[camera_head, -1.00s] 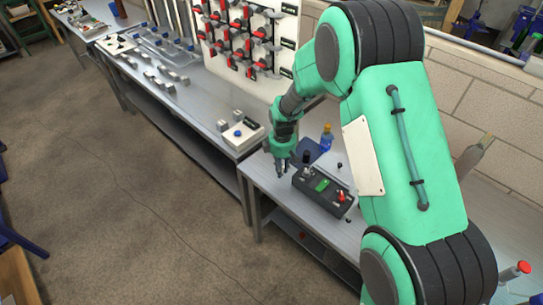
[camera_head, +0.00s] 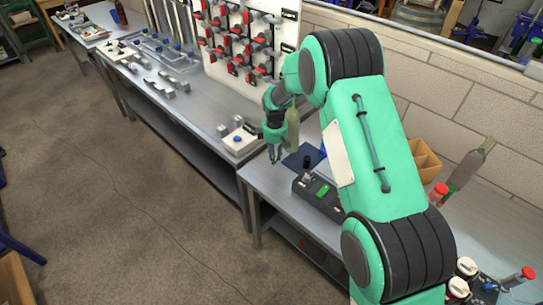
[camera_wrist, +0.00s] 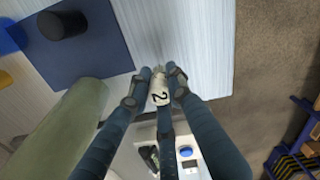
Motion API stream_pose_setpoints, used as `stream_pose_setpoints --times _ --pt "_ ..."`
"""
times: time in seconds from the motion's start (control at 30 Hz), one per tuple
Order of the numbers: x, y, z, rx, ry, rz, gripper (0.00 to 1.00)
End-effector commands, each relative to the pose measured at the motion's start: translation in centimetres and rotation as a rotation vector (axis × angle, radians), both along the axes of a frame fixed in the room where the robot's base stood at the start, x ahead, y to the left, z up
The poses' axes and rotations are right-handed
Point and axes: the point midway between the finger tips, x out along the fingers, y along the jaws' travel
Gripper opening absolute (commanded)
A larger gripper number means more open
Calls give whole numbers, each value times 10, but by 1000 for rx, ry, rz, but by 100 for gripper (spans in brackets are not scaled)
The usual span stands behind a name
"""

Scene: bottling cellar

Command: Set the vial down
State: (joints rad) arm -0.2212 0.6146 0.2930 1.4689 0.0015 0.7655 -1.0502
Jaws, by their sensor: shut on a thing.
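My gripper (camera_wrist: 158,80) is shut on a small vial (camera_wrist: 160,92) with a pale label marked 2. The vial sits between the fingertips, which hide part of it; in the wrist view it appears over the bare bench near its edge. I cannot tell how high it is. In the head view my gripper (camera_head: 275,152) is at the bench's left end, to the left of a dark blue mat (camera_head: 293,160). The mat (camera_wrist: 110,45) also shows in the wrist view, with a dark cylinder (camera_wrist: 62,24) on it.
An olive-green bottle (camera_head: 293,130) stands close by my gripper. A white box with a blue button (camera_head: 238,138) is on the neighbouring bench. A dark box with a green panel (camera_head: 320,192) stands at the front. A cardboard box (camera_head: 425,160) is at the right.

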Motion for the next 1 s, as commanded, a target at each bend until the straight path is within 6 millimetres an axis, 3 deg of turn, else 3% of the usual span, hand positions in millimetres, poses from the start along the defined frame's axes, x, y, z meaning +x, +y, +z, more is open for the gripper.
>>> stream_pose_setpoints --times 0.2,0.4,0.83,1.0 --pt "32 7 -4 1 -1 0 0" --pt "47 10 -5 0 -1 0 0" --pt "49 11 -6 0 0 0 0" --pt "49 11 -19 -1 1 0 0"
